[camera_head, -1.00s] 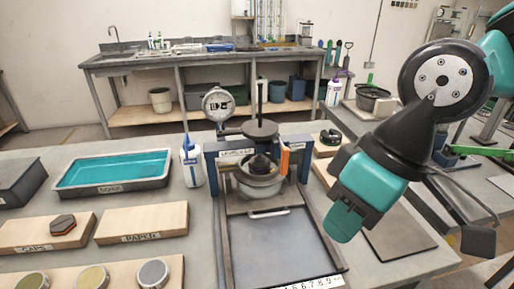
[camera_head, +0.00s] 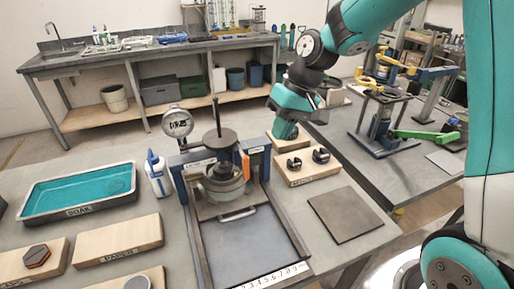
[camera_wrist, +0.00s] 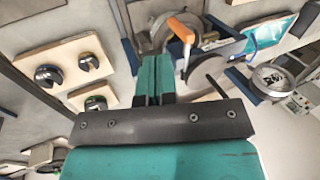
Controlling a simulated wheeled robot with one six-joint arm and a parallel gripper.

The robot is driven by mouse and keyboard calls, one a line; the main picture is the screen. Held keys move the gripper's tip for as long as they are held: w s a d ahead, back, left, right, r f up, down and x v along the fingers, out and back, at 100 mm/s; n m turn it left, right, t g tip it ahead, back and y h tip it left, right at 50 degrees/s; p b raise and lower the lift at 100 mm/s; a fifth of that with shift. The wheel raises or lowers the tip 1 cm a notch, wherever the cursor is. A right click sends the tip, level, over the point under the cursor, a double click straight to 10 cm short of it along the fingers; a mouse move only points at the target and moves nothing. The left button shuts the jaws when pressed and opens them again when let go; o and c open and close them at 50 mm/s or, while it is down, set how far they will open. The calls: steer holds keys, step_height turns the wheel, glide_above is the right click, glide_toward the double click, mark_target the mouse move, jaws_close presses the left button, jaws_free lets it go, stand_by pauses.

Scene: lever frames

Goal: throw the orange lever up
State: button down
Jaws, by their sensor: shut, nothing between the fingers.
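The orange lever (camera_head: 244,164) is a small upright orange piece by the right post of the blue press frame (camera_head: 181,184) in the head view. My gripper (camera_head: 284,131), teal and dark, is behind and to the right of the frame, pointing down above a wooden board. In the wrist view my gripper (camera_wrist: 154,80) has its fingers together and empty. It appears apart from the lever.
A wooden board (camera_head: 312,172) with dark round knobs lies right of the frame. A grey plate (camera_head: 350,214) lies nearer. A dial gauge (camera_head: 178,123) stands at the frame's left, beside a white bottle (camera_head: 157,176). A teal soak tray (camera_head: 80,192) is farther left.

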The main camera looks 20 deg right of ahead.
steer(key=shift+m, duration=0.5)
steer(key=w+d, duration=0.1)
steer(key=w+d+f, duration=0.1)
steer(key=d, duration=0.1)
steer(key=shift+w+f, duration=0.2)
steer(key=shift+w, duration=0.2)
steer(key=shift+a+f, duration=0.1)
steer(key=a+f+p, duration=0.4)
steer(key=a+f, duration=0.3)
steer(key=f, duration=0.2)
steer(key=shift+a+p, duration=0.35)
steer(key=shift+p, duration=0.05)
